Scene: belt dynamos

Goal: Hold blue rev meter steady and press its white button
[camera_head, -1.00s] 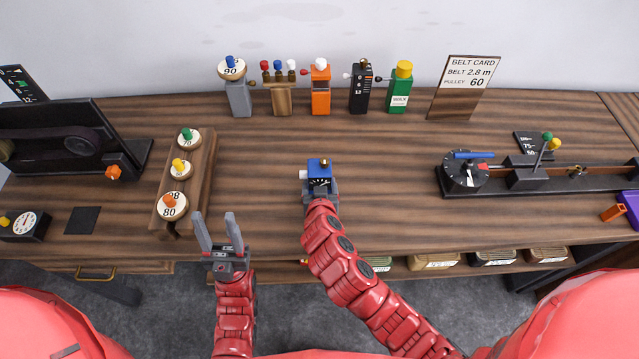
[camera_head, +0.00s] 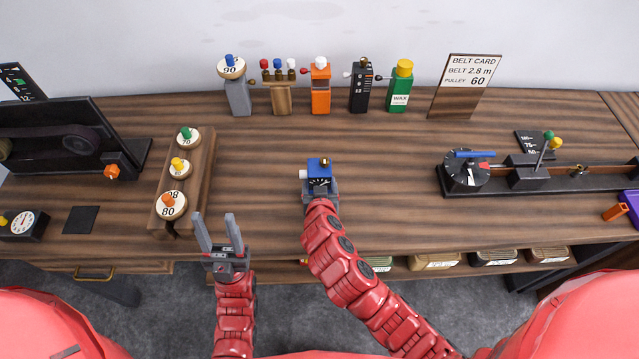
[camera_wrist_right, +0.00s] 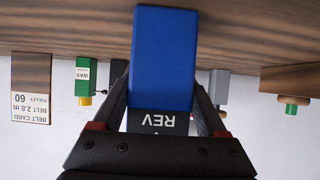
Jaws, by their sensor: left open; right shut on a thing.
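My right gripper (camera_head: 321,192) is shut on the rev meter from the front. In the right wrist view the blue body of the rev meter (camera_wrist_right: 164,60) sits between the fingers of my right gripper (camera_wrist_right: 163,105), above a dark part lettered REV. My left gripper (camera_head: 221,232) is open and empty at the bench's front edge, left of the meter and apart from it.
A wooden rack (camera_head: 197,186) with numbered pulleys stands left of the meter. An orange box (camera_head: 321,90), a black box (camera_head: 360,92) and a green wax bottle (camera_head: 400,88) line the back. A black rail device (camera_head: 525,177) lies right. Bench around the meter is clear.

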